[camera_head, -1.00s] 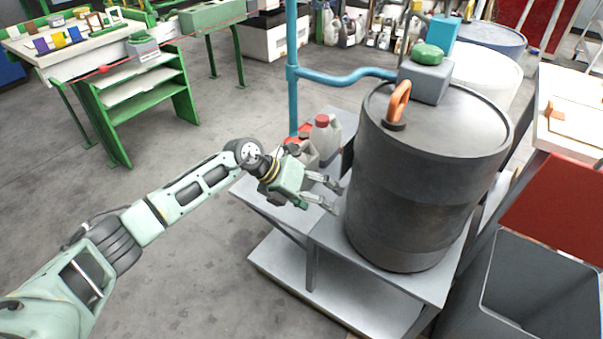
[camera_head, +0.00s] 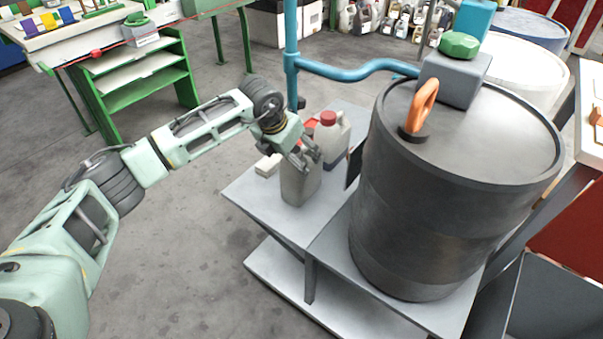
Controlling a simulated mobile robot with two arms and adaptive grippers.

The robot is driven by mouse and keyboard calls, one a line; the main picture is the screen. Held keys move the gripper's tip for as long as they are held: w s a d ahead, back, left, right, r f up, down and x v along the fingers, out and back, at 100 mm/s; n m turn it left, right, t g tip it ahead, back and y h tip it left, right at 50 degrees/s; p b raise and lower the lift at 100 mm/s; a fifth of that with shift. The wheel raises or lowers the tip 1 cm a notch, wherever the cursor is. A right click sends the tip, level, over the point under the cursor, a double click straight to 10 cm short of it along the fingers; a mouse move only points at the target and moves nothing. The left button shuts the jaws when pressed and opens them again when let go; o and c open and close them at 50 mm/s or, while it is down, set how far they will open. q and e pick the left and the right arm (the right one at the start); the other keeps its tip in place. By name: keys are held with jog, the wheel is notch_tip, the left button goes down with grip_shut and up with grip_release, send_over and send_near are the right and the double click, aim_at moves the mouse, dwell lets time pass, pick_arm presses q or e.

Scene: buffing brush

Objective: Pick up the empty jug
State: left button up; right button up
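A grey jug (camera_head: 299,187) stands upright at the left end of the metal shelf, nearest to me. A lighter jug with a red cap (camera_head: 331,140) stands just behind it to the right. From this view I cannot tell which jug is empty. My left gripper (camera_head: 306,160) is over the top of the grey jug and hides part of its neck and handle. Its fingers point down toward the jug. I cannot tell whether they touch it or are closed on it. My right gripper is not in view.
A large dark drum (camera_head: 435,215) with an orange handle stands right of the jugs. A blue pipe (camera_head: 350,72) rises behind them. A small pale block (camera_head: 268,165) lies left of the grey jug. A green workbench (camera_head: 140,88) is at upper left. The floor at left is open.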

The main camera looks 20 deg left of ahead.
pick_arm(q)
jog(key=x, duration=0.4)
jog(key=shift+w+d+r+b, duration=0.1)
jog(key=shift+w+d+b, duration=0.1)
jog(key=shift+d+b, duration=0.15)
jog(key=shift+w+f, duration=0.1)
jog(key=shift+f, duration=0.1)
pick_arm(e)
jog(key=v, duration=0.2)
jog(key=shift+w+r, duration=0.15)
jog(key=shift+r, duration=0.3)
pick_arm(q)
jog(key=c, duration=1.6)
